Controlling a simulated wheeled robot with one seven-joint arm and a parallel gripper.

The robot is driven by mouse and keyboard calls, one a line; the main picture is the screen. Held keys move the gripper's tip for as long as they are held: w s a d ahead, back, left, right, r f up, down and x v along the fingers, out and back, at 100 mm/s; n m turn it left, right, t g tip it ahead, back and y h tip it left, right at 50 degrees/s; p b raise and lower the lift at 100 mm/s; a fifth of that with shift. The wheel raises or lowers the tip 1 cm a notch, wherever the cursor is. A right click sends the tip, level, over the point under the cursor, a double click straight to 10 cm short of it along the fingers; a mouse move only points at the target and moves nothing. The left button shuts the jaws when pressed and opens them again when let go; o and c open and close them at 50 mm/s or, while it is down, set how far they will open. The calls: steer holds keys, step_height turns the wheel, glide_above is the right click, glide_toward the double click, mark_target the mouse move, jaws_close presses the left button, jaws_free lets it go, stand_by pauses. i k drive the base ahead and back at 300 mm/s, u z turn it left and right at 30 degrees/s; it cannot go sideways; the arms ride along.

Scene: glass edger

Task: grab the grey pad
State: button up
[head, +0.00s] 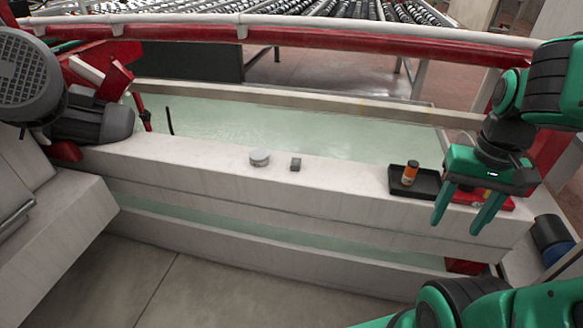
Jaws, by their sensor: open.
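Two small grey things sit on the pale ledge (210,172): a round, light grey disc (259,158) and, just to its right, a small dark grey block (296,164). I cannot tell for certain which of them is the grey pad. They stand apart with a narrow gap between them. My gripper (457,227) is at the right, open and empty, its green fingers pointing down in front of the ledge's right part. It is well to the right of both grey things and touches neither.
A black tray (431,188) holding an orange bottle (410,173) with a dark cap lies on the ledge beside my gripper. A red item (468,199) shows behind the fingers. A grey motor (30,78) stands at left.

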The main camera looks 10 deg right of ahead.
mark_target(295, 165)
steer(key=k, duration=0.6)
steer(key=u, duration=0.5)
steer(key=i, duration=1.6)
steer(key=z, duration=0.25)
